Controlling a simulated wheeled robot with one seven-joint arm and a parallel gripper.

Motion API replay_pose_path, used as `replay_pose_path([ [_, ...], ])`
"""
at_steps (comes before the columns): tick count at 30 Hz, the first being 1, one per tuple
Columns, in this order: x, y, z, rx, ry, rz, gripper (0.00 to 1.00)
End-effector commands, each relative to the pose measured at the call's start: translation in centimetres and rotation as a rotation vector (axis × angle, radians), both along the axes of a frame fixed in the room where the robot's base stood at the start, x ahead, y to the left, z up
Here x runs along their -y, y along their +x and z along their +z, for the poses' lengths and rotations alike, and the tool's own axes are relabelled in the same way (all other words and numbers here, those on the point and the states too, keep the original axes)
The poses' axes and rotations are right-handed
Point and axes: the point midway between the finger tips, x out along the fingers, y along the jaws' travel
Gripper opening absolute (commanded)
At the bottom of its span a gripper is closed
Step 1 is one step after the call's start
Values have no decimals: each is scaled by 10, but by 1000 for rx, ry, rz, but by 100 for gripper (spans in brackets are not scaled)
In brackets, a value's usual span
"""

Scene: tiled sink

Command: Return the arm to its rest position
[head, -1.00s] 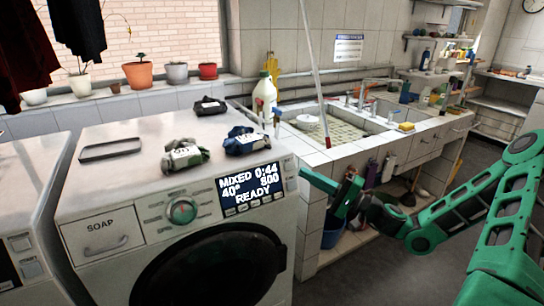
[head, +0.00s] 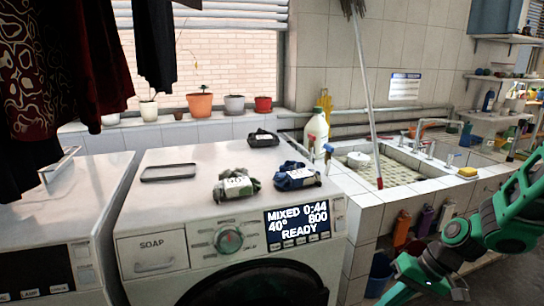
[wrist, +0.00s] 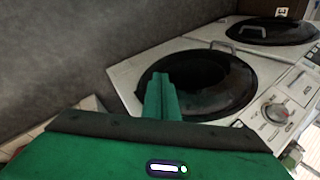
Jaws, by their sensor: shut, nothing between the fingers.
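My green arm (head: 475,235) is folded at the lower right of the head view, in front of the sink cabinet. Its far end runs down to the bottom edge there, so the fingertips cannot be made out. In the wrist view my gripper (wrist: 161,80) shows its two green fingers pressed together with nothing between them. The fingers point toward the washing machine (wrist: 180,48) with its dark round door, and appear apart from it.
A white bottle (head: 317,130) stands behind. The tiled sink (head: 385,170) with a leaning broom is to the right. Grey floor (wrist: 60,50) is clear.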

Motion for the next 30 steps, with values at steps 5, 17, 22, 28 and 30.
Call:
replay_pose_path([
  [5,40,-30,23,-48,-191,-25,0],
  [17,108,-109,97,-129,-465,-218,0],
  [22,124,-147,124,-153,-505,-326,0],
  [28,129,-177,139,-173,-508,-408,0],
  [30,130,-182,141,-178,-507,-423,0],
])
